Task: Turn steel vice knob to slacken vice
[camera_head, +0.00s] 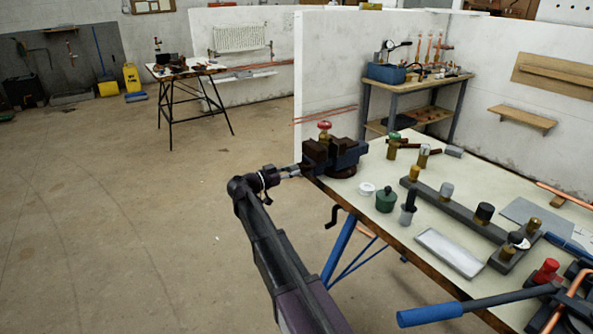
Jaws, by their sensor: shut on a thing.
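The dark vice (346,157) is fixed at the left corner of the workbench, with a blue-grey body on its right side. My gripper (297,171) reaches the left side of the vice, at the height of its lower jaw, and is shut at the vice's screw end. The steel knob is small here and mostly hidden by the fingers, so its turn angle cannot be read. A brass valve with a red handwheel (324,126) stands upright at the vice jaws; whether they grip it tightly cannot be told.
The workbench (374,170) holds a green-topped pot (386,200), a dark rail with several fittings (445,205), a grey tray (449,253) and a blue-handled tool (430,314). A crank handle (333,217) hangs below the bench edge. The floor at left is clear.

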